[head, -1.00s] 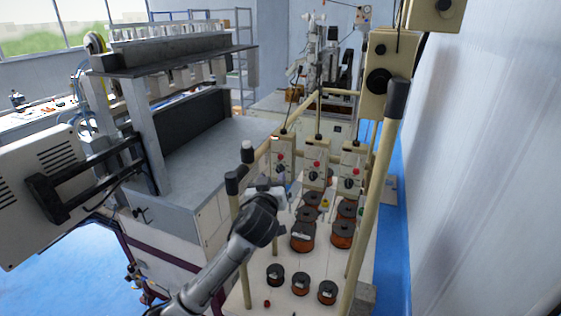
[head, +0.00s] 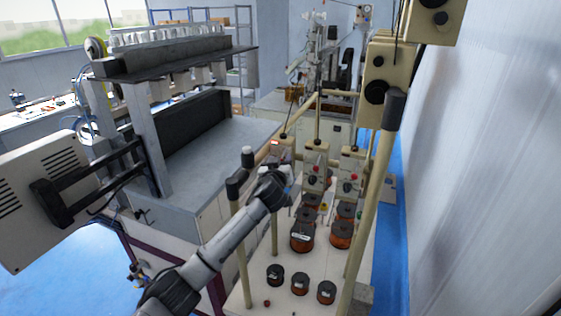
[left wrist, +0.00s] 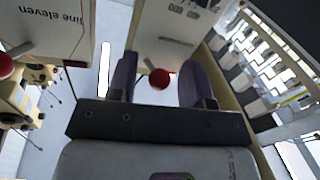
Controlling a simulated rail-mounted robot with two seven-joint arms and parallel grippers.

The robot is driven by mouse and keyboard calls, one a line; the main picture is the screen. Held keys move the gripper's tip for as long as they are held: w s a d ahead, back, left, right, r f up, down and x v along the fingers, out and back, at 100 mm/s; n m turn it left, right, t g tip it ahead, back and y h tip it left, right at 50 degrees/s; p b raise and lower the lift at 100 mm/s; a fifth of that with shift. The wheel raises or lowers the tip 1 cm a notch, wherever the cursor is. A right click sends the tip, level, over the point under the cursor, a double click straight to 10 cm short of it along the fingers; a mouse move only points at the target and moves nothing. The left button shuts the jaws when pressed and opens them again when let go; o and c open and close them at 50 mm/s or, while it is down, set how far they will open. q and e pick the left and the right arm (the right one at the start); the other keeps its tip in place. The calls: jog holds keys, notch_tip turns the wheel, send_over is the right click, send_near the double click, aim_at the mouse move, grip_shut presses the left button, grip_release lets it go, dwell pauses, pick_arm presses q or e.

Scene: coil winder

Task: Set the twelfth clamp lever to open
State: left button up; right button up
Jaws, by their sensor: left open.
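The clamp lever's red ball knob (left wrist: 159,79) shows in the left wrist view on a pale box (left wrist: 175,30), whose label is too cut off to read. My left gripper (left wrist: 161,88) is open, with one dark finger on each side of the knob. I cannot tell whether either finger touches it. In the head view my left gripper (head: 284,180) is at the leftmost beige box (head: 283,146) and hides its lower part. A neighbouring box (left wrist: 45,30), its label reading "eleven", has its own red knob (left wrist: 5,66). My right gripper is not in view.
Two more beige boxes, the middle one (head: 316,160) and the right one (head: 350,165), stand close by. Below are several wire spools (head: 302,238) and beige posts (head: 374,200). The large winding machine (head: 215,165) is at the left, a wall at the right.

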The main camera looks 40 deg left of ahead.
pick_arm(q)
jog(key=shift+w, duration=0.15)
jog(key=shift+c, duration=0.3)
grip_shut()
jog(key=r+g+p, duration=0.1)
jog(key=p, duration=0.3)
jog(key=r+g+h+p, duration=0.1)
jog(key=g+p, duration=0.1)
jog(key=p, duration=0.2)
jog(key=r+g+h+p, duration=0.1)
jog(key=p, duration=0.3)
jog(key=shift+s+d+m+g, duration=0.1)
jog(key=shift+s+m+g, duration=0.2)
jog(key=shift+m, duration=0.1)
jog(key=shift+w+r+g+h+p, duration=0.1)
jog(key=shift+r+g+h+p, duration=0.1)
jog(key=shift+g+h+p, duration=0.4)
jog(key=shift+w+r+m+g+h, duration=0.15)
jog(key=shift+r+g, duration=0.15)
jog(key=shift+g, duration=0.5)
jog(key=shift+s+r+m+g+h, duration=0.15)
jog(key=shift+r+g, duration=0.1)
jog(key=shift+g, duration=0.55)
jog(key=shift+w, duration=0.1)
jog(key=shift+o, duration=0.3)
grip_release()
